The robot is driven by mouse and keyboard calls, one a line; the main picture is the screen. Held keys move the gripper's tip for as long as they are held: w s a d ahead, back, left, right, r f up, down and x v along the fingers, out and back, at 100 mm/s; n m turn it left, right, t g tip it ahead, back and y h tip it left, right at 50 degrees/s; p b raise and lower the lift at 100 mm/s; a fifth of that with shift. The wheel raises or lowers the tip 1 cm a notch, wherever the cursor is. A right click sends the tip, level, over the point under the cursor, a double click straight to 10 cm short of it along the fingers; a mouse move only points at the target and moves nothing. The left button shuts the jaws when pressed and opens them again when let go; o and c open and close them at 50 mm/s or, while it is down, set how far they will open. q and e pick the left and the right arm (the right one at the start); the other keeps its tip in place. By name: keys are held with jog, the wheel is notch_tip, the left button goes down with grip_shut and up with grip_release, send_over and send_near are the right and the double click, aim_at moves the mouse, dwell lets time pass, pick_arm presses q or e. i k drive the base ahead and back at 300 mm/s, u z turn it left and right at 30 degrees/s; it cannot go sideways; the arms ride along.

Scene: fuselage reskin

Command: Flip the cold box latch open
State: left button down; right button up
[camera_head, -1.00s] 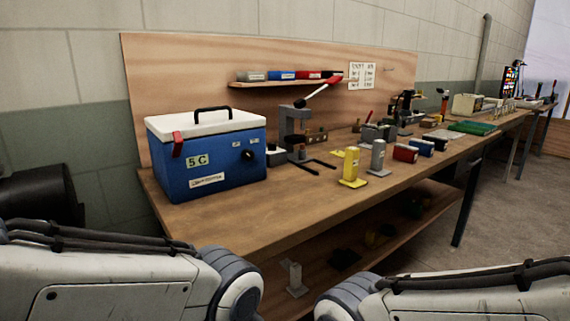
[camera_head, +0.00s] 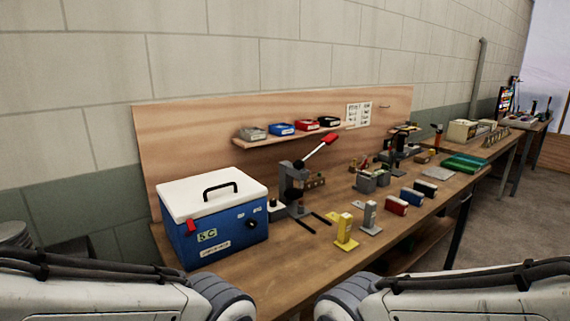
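The cold box (camera_head: 230,240) is a blue box with a white lid (camera_head: 212,194) and a black carrying handle. It stands at the near left end of the wooden workbench. Its lid is down. A "5 C" label and a dark knob are on the front. Only my arm links show at the bottom of the picture. Neither gripper is in view.
On the bench (camera_head: 290,262), right of the cold box, stands a grey press (camera_head: 292,185) with a red-tipped lever. Further right are a yellow stand (camera_head: 345,232), a grey stand (camera_head: 369,216) and small coloured boxes. A shelf (camera_head: 290,138) with several bins hangs behind.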

aim_at(190, 223)
jog(key=z, duration=0.05)
jog(key=k, duration=1.1)
jog(key=u, duration=1.1)
jog(key=i, duration=1.35)
jog(key=z, duration=0.95)
